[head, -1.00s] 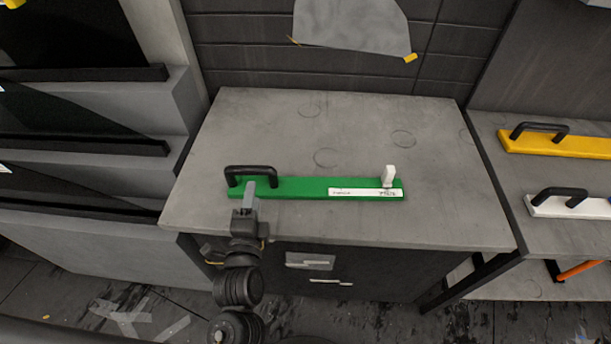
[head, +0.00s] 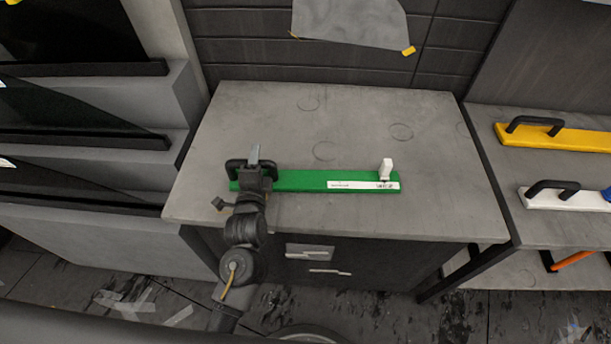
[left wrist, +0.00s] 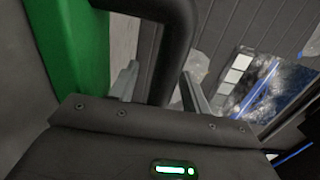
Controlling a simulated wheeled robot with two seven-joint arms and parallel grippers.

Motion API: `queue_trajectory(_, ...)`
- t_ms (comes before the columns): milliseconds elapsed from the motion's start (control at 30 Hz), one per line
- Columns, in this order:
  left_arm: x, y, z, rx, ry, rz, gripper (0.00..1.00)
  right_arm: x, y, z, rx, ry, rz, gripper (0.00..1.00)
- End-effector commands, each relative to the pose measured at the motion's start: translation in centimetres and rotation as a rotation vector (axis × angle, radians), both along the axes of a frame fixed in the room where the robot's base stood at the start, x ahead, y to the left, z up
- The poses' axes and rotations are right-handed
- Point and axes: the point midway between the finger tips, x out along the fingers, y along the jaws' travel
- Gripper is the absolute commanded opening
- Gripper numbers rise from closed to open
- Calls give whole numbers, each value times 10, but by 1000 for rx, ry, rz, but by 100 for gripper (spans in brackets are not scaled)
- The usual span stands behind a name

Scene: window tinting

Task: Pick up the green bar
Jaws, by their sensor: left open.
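The green bar (head: 312,180) lies flat on the grey bench top (head: 340,120). It has a black handle (head: 236,166) at its left end, and a white label and a small white knob (head: 386,168) at its right end. My left gripper (head: 255,156) is at the handle and hides part of it. In the left wrist view the handle (left wrist: 172,50) passes between the two open fingers (left wrist: 160,88), with the green bar (left wrist: 75,45) at the left. I cannot tell whether a finger touches the handle. My right gripper is not in view.
A yellow bar (head: 560,137) and a white bar (head: 555,200) with black handles lie on a shelf unit at the right. Dark panels stand in a grey rack (head: 110,180) at the left. The bench top behind the green bar is clear.

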Motion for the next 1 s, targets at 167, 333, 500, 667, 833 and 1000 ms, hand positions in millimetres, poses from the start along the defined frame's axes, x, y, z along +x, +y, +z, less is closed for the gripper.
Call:
queue_trajectory(167, 6, 1, -1, -1, 1, 1, 48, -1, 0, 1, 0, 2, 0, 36)
queue_trajectory(333, 6, 1, -1, -1, 1, 1, 42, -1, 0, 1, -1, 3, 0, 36)
queue_trajectory(500, 5, 1, -1, -1, 1, 1, 20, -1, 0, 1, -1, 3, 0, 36)
queue_trajectory(667, 5, 1, -1, -1, 1, 0, 0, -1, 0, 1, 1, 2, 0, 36)
queue_trajectory(833, 5, 0, -1, -1, 2, 0, 0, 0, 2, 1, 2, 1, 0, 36)
queue_trajectory(1000, 5, 0, -1, -1, 2, 0, 0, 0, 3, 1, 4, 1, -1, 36)
